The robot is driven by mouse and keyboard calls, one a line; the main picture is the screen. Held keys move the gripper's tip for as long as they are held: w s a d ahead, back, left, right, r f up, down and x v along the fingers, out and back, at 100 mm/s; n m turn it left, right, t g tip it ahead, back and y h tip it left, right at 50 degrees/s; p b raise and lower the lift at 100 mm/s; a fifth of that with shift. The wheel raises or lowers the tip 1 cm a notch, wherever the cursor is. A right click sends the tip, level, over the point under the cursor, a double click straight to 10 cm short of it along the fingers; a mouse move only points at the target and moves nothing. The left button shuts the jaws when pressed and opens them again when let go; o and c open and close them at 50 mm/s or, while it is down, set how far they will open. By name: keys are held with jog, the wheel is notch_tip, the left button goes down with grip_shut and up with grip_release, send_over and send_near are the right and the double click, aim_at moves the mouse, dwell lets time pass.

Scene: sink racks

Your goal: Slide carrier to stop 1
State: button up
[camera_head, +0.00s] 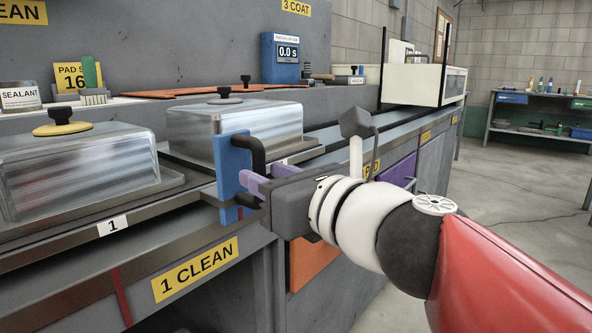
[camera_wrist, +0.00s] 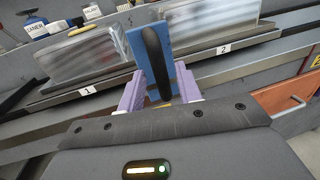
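The carrier shows as an upright blue plate (camera_head: 230,165) with a black bar handle (camera_head: 258,155), at the front rail of the bench. In the wrist view the blue plate (camera_wrist: 187,45) and handle (camera_wrist: 155,55) stand between the labels 1 (camera_wrist: 87,91) and 2 (camera_wrist: 223,49), nearer to 2. In the head view the stop 1 label (camera_head: 112,227) is left of the carrier. My gripper (camera_head: 267,178) is at the handle, its purple fingers (camera_wrist: 162,92) on either side of it with a gap showing. Finger contact with the handle cannot be made out.
A white cabinet (camera_head: 413,84) stands farther right. The rail front left of the carrier looks clear. Open floor lies right.

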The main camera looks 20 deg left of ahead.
jog(key=v, duration=0.5)
dwell(0.3)
